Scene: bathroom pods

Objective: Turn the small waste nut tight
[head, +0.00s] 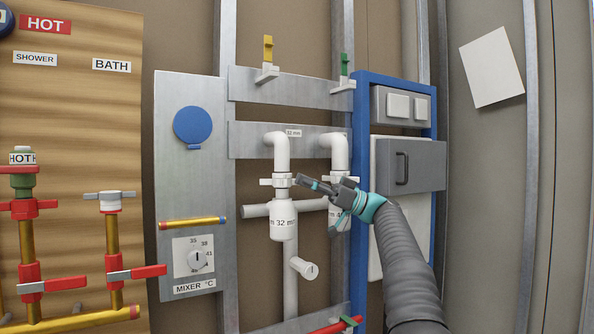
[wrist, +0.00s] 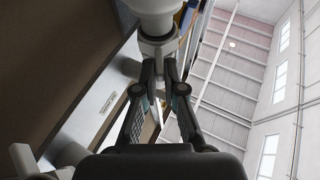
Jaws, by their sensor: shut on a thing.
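The small waste nut (head: 281,181) is a white winged collar on the left white waste pipe, just above the trap body marked 32 mm (head: 284,222). Its left wing shows; its right side is at my fingertips. My gripper (head: 303,181) reaches in from the right, across the front of the larger waste pipe (head: 338,155). In the wrist view, the fingertips of my gripper (wrist: 159,68) are closed together on a pale part below a round white fitting (wrist: 152,8). This appears to be the nut's wing; the exact contact is too small to see.
The larger trap stands close on the right, partly behind my gripper. A yellow-handled valve (head: 267,60) and a green-handled valve (head: 344,70) are above. A mixer panel (head: 185,160) is at left, a blue frame (head: 362,100) at right.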

